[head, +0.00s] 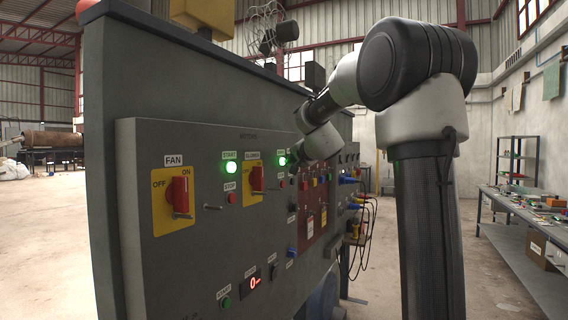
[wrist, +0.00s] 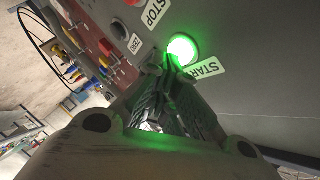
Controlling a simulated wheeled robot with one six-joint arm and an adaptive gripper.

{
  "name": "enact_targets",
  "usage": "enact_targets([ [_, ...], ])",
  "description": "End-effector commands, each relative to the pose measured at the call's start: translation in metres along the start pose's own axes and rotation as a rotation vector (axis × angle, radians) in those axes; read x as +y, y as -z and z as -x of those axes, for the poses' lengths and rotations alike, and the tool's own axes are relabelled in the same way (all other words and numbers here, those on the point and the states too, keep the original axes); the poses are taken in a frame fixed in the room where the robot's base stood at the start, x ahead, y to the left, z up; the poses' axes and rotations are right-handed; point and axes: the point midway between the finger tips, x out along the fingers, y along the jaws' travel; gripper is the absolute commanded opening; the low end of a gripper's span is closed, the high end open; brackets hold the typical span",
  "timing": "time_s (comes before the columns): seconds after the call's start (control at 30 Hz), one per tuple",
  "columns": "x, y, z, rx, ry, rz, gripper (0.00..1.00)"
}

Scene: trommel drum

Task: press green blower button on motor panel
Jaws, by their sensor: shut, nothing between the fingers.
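The grey motor panel (head: 140,200) stands upright on the left in the head view. The blower switch (head: 257,178) is a red handle on a yellow plate. To its right, a green start button (head: 282,160) glows. In the wrist view the lit green button (wrist: 183,49) sits beside a START label (wrist: 197,69). My gripper (wrist: 173,62) is shut and empty, its fingertips at the edge of this button. I cannot tell if they touch it. In the head view my gripper (head: 297,156) is just right of the button and partly hidden by my wrist.
The fan switch (head: 180,197) and another lit green button (head: 231,168) are further left. A red stop button (head: 232,198) and small levers stick out from the panel. Blue plugs and cables (head: 362,205) hang at its right end. A workbench (head: 530,230) stands far right, with open floor between.

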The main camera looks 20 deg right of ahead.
Motion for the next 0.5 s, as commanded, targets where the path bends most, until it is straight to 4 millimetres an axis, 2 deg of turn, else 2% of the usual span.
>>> enact_targets([
  [0.2, 0.0052, 0.0056, 0.0073, 0.001, 0.000, 0.000, 0.00],
  [0.5, 0.0052, 0.0058, 0.0082, 0.001, 0.002, 0.001, 0.00],
])
